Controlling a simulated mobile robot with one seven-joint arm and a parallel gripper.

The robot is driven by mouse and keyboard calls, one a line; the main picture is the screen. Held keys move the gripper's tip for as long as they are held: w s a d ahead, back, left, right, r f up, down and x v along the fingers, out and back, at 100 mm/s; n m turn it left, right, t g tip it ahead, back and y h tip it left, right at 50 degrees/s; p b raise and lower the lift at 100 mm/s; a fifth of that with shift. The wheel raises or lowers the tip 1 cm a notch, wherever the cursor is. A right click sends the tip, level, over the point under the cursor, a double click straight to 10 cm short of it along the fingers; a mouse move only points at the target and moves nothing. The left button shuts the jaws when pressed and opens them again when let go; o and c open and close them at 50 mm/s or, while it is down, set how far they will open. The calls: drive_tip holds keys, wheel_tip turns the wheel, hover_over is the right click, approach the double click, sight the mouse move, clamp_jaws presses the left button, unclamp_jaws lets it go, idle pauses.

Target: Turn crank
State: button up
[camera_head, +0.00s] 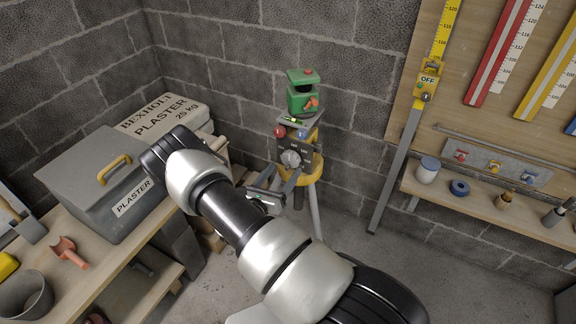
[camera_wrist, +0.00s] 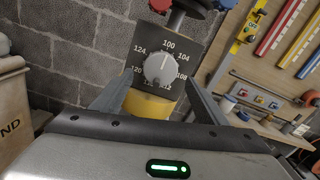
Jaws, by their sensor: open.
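A tripod-mounted device (camera_head: 303,137) stands against the block wall, with a green head on top and a yellow collar below. Its dark panel carries a round grey knob (camera_head: 291,158) ringed by numbers. In the wrist view the same knob (camera_wrist: 159,68) sits near the centre, with a white mark pointing up towards 100. A crank handle as such is not clear to me. My gripper (camera_head: 280,180) is open and empty just in front of the panel. In the wrist view its fingers stand left and right, below and around the knob's sides, apparently not touching it.
A red knob (camera_head: 279,131) and a blue knob (camera_head: 303,132) sit above the panel. A grey plaster bin (camera_head: 85,195) stands on the workbench at left. A levelling staff (camera_head: 398,160) leans right of the tripod, beside a shelf (camera_head: 470,205) of small items.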

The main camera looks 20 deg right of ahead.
sight(290, 163)
drive_tip(key=shift+x, duration=2.2)
drive_tip(key=shift+c, duration=0.4)
drive_tip(key=c, duration=1)
